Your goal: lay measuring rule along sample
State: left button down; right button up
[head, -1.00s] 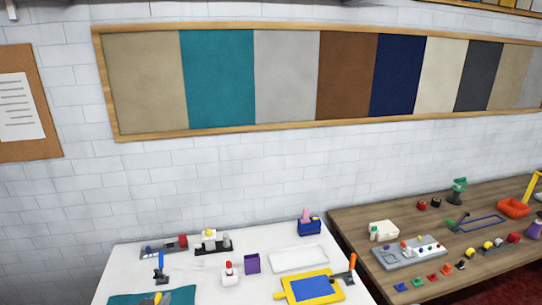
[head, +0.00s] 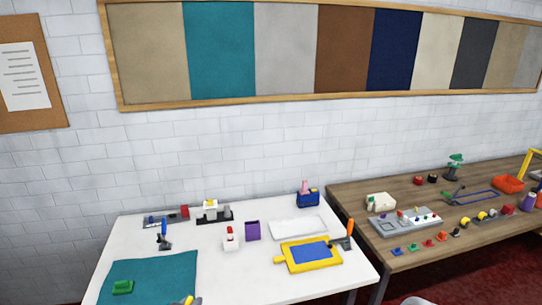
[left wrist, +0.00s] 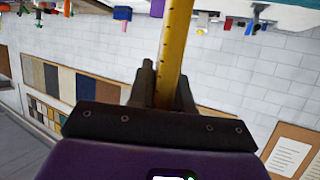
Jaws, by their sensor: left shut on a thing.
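My left gripper (left wrist: 166,88) is shut on the yellow measuring rule (left wrist: 176,40), which has dark marks along it and runs up out of the left wrist view. A small yellow and grey piece at the bottom edge of the head view, over the right part of the sample, looks like the rule (head: 186,301) and part of my gripper; most is cut off. The teal sample (head: 165,270) lies flat at the front left of the white table, with a green block (head: 122,287) on it. I cannot tell whether the rule touches the sample. My right gripper is not in view.
On the white table (head: 225,280), a blue-handled tool (head: 163,236), a red-topped white bottle (head: 230,239), a purple cup (head: 252,231), a white tray (head: 297,228) and a yellow-framed blue board (head: 312,254) stand behind and right of the sample. The table right of the sample is clear.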

pick_arm(q)
jog(key=shift+m+h, duration=0.5)
jog(key=shift+h, duration=0.1)
jog(key=d+f, duration=0.1)
jog(key=d+f+b, duration=0.2)
jog(key=f, duration=0.1)
jog(key=shift+s+d, duration=0.1)
jog(key=shift+s, duration=0.25)
jog(key=shift+s+d+f+b, duration=0.1)
jog(key=shift+s+d+b, duration=0.05)
jog(key=shift+s+b, duration=0.15)
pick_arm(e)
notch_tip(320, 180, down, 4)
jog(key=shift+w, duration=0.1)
pick_arm(q)
jog(key=shift+w, duration=0.1)
